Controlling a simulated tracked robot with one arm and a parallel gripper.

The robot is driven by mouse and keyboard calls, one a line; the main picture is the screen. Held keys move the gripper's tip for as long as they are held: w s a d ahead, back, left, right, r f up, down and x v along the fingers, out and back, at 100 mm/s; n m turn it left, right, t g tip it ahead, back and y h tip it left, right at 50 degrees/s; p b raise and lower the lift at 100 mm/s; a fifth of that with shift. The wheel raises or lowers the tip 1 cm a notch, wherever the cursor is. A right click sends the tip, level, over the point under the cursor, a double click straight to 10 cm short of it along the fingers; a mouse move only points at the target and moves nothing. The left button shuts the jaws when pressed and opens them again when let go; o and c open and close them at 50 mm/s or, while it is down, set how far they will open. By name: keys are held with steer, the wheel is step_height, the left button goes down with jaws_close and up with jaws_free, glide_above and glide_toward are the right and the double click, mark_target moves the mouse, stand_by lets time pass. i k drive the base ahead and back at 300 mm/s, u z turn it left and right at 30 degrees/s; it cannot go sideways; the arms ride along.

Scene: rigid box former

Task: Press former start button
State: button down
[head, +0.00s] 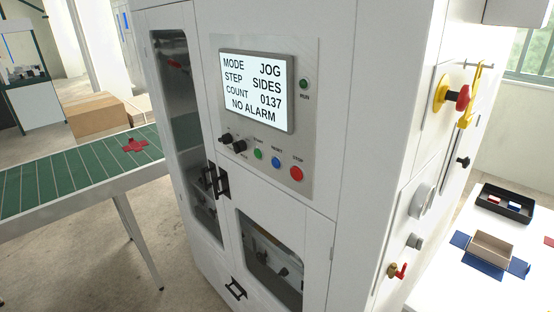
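The former (360,120) is a tall white cabinet in the middle of the head view. Its grey control panel carries a lit screen (256,90) reading MODE JOG, STEP SIDES, COUNT 0137, NO ALARM. Below the screen, a small green button (258,154) sits left of a blue button (276,162) and a red stop button (296,173). The label above the green button is too small to read surely. A dark green RUN lamp (304,84) is right of the screen. My gripper is not in view.
A green conveyor (70,172) with a red cross-shaped piece (135,145) runs at left. A cardboard box (98,116) is behind it. A white table (440,278) with trays stands right. Black door handles protrude in front.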

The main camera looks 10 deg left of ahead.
mark_target(258, 154)
steer(key=z, duration=0.1)
steer(key=i, duration=1)
steer(key=u, duration=0.05)
